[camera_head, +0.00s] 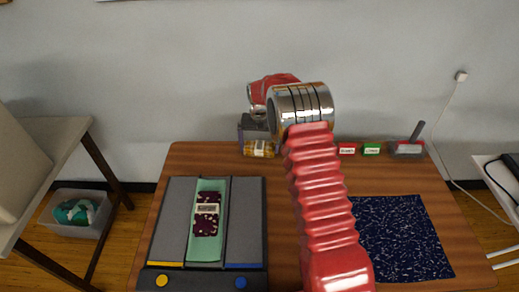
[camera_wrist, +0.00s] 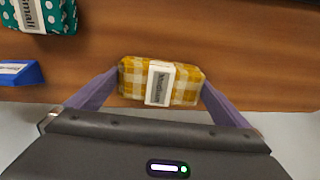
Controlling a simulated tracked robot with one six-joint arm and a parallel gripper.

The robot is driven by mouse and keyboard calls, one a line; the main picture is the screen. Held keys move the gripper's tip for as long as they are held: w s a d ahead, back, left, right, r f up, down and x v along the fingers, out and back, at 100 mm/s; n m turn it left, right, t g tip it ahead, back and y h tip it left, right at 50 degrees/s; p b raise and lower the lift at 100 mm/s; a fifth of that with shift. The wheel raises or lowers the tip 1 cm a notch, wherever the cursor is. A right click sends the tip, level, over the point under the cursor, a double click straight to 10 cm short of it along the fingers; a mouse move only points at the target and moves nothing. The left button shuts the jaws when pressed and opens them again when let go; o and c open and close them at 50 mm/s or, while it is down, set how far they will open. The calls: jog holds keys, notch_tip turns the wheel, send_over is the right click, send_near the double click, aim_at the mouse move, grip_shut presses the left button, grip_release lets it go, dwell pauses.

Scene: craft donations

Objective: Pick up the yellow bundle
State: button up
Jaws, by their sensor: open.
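The yellow bundle (camera_wrist: 186,84) is a yellow-and-white checked pack with a white paper band around it. It lies on the brown wooden table near its far edge. In the wrist view it sits between the two fingers of my open gripper (camera_wrist: 160,92), with a finger close beside each end. In the head view the yellow bundle (camera_head: 259,149) shows just below my gripper (camera_head: 257,134), at the back of the table. I cannot tell whether the fingers touch it.
A teal dotted bundle (camera_wrist: 40,14) and a blue block (camera_wrist: 20,73) lie to the left in the wrist view. A grey board (camera_head: 247,215) holds a maroon bundle (camera_head: 206,214) on a green strip. A dark speckled mat (camera_head: 402,240) lies at right.

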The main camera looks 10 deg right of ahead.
aim_at(260, 145)
jog(key=shift+f, duration=0.25)
jog(key=shift+c, duration=0.5)
jog(key=c, duration=0.7)
jog(key=shift+o, duration=0.2)
jog(key=shift+r, duration=0.1)
notch_tip(260, 145, up, 10)
jog(key=shift+f, duration=0.1)
dwell(0.4)
